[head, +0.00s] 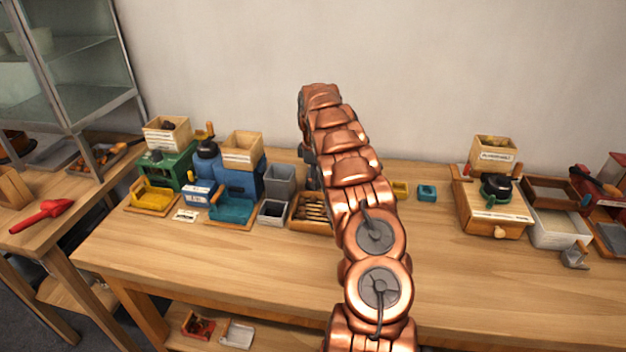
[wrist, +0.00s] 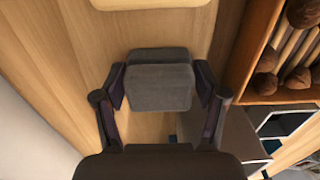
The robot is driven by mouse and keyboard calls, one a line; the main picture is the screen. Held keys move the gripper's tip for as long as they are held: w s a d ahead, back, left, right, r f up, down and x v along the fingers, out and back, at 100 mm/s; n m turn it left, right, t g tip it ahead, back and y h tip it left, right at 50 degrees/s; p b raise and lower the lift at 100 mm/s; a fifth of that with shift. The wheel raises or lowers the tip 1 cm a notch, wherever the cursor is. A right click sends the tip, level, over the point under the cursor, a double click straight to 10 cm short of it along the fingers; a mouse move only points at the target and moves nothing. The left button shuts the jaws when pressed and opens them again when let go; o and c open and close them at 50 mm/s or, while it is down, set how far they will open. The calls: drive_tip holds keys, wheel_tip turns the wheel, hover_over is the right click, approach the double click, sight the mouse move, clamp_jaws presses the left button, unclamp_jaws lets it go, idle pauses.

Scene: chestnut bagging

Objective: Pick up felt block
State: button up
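A dark grey felt block (wrist: 158,88) shows in the middle of the wrist view, over the pale wooden tabletop. My gripper (wrist: 160,85) has one finger on each side of it, with the pads at or very near its left and right sides. The pictures do not show clearly whether the pads press on it. I cannot tell whether the block rests on the table. In the head view my copper-coloured arm hides the gripper and the block.
In the wrist view a wooden crate (wrist: 233,88) of round-knobbed sticks stands close at right, with grey bins below it. In the head view green and blue machines stand left on the table (head: 250,262). A teal block (head: 427,193) lies right of my arm. The front is clear.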

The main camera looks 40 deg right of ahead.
drive_tip(key=c, duration=0.8)
wheel_tip(320, 180, up, 8)
drive_tip(key=shift+w+r+b, duration=0.1)
drive_tip(key=shift+r+b, duration=0.1)
drive_tip(key=shift+b, duration=0.8)
drive_tip(key=shift+r, duration=0.8)
